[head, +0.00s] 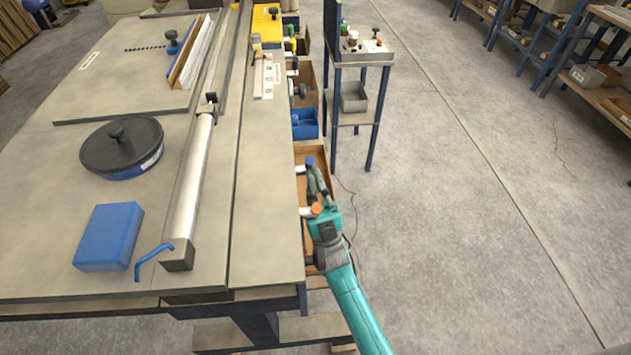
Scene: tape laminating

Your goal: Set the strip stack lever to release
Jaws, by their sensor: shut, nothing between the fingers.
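A stack of long pale and brown strips (194,55) stands on edge on the far part of the bench, with a dark blue knob (172,42) at its left. A small lever with a beige knob (256,42) stands at the head of a pale label plate (266,76) on the bench's right strip. I cannot tell which of these is the strip stack lever, or read its setting. My gripper (315,178) is shut and empty at the bench's right edge, over an open brown bin. It is far nearer than the strips and the label plate, and touches neither.
A silver roller (193,185), a black round weight (121,146) and a blue block (108,237) lie on the bench (60,190). Bins, including a blue one (304,124), line its right side. A small stand (362,56) is beyond. Open floor (480,250) lies right.

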